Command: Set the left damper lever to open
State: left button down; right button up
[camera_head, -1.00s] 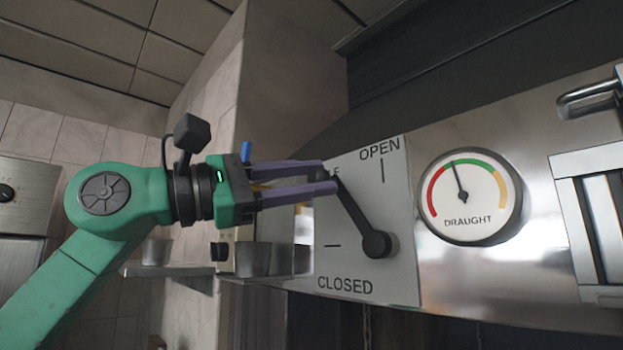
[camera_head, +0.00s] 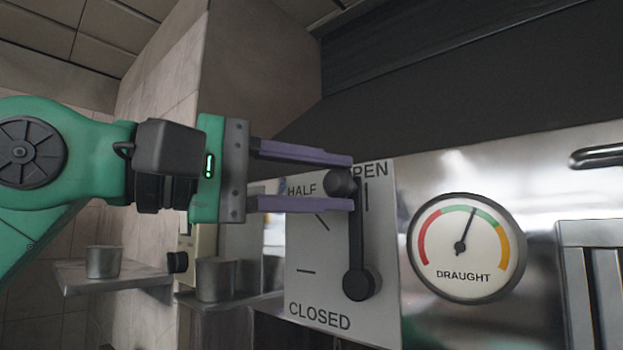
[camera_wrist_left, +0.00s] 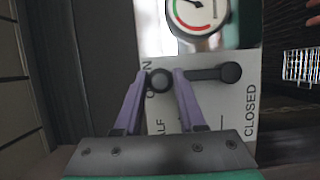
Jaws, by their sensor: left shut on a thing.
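The damper lever (camera_head: 356,240) is a black bar with a round knob at its upper end and a round pivot at its lower end. It stands nearly upright on a pale plate (camera_head: 310,262) marked OPEN, HALF and CLOSED. The knob is just left of the OPEN mark line and covers part of the word. My left gripper (camera_head: 352,181) reaches in from the left with its purple fingers above and below the knob, shut on it. In the left wrist view the knob (camera_wrist_left: 159,80) sits between the fingertips. My right gripper is not in view.
A round draught gauge (camera_head: 466,248) is right of the plate, its needle near the green band. A metal handle (camera_head: 597,155) is at the far right. Metal pots (camera_head: 103,262) stand on a shelf at the lower left.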

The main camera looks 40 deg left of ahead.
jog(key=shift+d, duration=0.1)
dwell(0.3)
pick_arm(q)
jog(key=c, duration=0.6)
grip_release()
jog(key=shift+o, duration=0.3)
jog(key=shift+d, duration=0.15)
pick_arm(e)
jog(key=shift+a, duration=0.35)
